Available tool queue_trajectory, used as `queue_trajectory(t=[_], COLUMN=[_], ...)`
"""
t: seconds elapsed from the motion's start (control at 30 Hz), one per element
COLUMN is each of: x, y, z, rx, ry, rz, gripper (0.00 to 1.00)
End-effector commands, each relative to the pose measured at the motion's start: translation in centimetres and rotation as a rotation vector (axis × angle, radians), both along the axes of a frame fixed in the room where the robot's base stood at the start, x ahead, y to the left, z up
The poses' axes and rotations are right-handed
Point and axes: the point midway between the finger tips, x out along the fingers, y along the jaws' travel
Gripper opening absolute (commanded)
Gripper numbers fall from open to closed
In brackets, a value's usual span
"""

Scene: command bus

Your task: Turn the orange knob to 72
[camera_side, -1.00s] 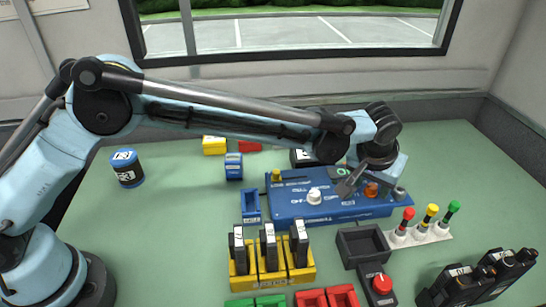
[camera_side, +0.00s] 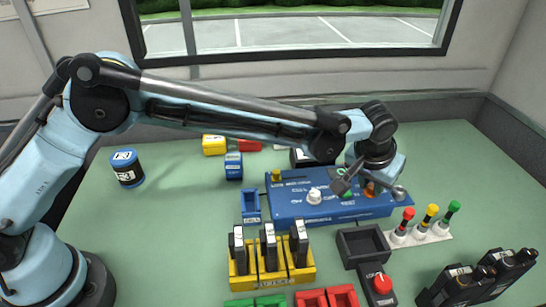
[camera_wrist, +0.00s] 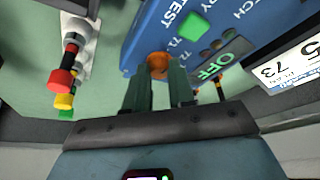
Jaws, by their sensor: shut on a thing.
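The orange knob (camera_side: 370,190) sits at the right end of the blue panel (camera_side: 322,212). In the wrist view the orange knob (camera_wrist: 157,60) lies between the tips of my gripper (camera_wrist: 159,72), at the panel's edge. My gripper (camera_side: 371,184) is shut on the knob from above. Its fingers hide part of the knob, and I see no clear pointer mark. Small white scale marks are printed beside the knob, too small to read surely. A green "OFF" display (camera_wrist: 217,58) and a green button (camera_wrist: 197,31) are near it.
A white-faced box (camera_wrist: 292,66) behind the panel seems to read 73. A white knob (camera_side: 314,195) is on the panel. Red, yellow and green-topped posts (camera_side: 430,215) stand close on the right. A black open tray (camera_side: 362,243) lies in front.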

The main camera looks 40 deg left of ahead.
Motion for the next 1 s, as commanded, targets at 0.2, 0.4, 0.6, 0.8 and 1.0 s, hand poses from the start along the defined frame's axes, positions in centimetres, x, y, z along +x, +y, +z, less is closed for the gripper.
queue_trajectory(t=[0.2, 0.4, 0.6, 0.8, 1.0], x=[0.02, 0.09, 0.15, 0.23, 0.26], y=[0.27, 0.41, 0.52, 0.60, 0.62], z=[0.05, 0.04, 0.05, 0.04, 0.04], rx=[0.000, -0.001, -0.002, -0.001, -0.001], ry=[0.002, 0.001, 0.001, 0.001, 0.001], rz=[-0.153, -0.324, -0.481, -0.602, -0.676], gripper=[0.00, 0.00, 0.00, 0.00, 0.00])
